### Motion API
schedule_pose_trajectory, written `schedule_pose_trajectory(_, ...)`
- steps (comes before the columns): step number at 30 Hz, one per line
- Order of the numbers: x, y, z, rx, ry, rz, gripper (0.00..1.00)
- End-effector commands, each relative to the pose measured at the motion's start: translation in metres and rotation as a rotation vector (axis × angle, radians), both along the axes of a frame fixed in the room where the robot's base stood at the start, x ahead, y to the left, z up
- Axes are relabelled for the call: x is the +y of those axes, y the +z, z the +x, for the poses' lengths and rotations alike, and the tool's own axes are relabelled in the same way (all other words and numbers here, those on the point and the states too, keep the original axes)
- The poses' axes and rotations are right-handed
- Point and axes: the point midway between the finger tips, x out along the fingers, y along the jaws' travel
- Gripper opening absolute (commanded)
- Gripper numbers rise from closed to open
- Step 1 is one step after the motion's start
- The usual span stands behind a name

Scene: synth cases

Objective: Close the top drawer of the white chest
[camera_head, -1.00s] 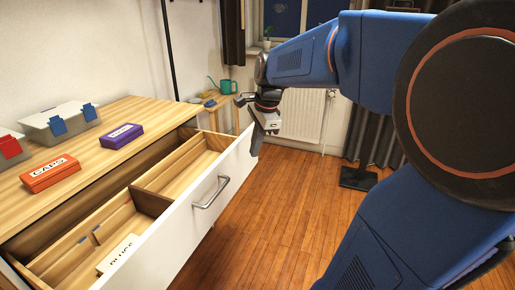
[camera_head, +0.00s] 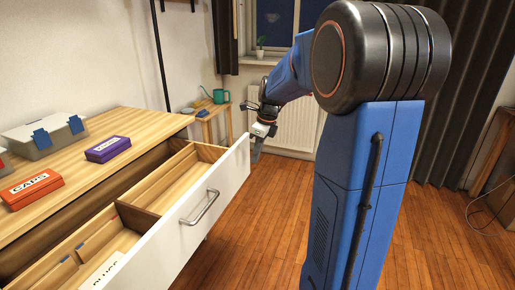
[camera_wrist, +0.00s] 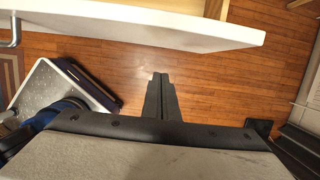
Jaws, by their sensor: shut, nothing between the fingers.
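The top drawer of the white chest stands open, and its white front (camera_head: 225,187) with a metal bar handle (camera_head: 200,207) sticks out from under the wooden top (camera_head: 90,165). In the wrist view the drawer front (camera_wrist: 150,25) crosses the top, with part of the handle (camera_wrist: 13,33) at left. My gripper (camera_head: 256,153) is beside the far end of the drawer front, on its outer side. In the wrist view its fingers (camera_wrist: 160,78) are together and empty, pointing towards the front with floor showing between. I cannot tell whether anything touches in the head view.
A red-orange box (camera_head: 32,188), a purple box (camera_head: 108,149) and a grey case with blue latches (camera_head: 45,136) sit on the chest top. The drawer has wooden dividers and a white labelled box (camera_head: 103,270). Wooden floor (camera_head: 270,215) is clear before it.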

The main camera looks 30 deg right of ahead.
Motion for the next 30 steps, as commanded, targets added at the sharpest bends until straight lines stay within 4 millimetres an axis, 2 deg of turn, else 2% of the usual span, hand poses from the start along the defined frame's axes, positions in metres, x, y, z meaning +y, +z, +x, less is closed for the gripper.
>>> schedule_pose_trajectory(7, 0.007, -0.043, 0.008, 0.002, 0.002, 0.002, 0.00)
schedule_pose_trajectory(9, 0.015, -0.039, 0.019, -0.001, 0.005, -0.001, 0.00)
schedule_pose_trajectory(15, 0.026, -0.039, 0.035, 0.000, 0.003, -0.001, 0.00)
schedule_pose_trajectory(30, 0.030, -0.038, 0.040, 0.000, 0.001, 0.000, 0.00)
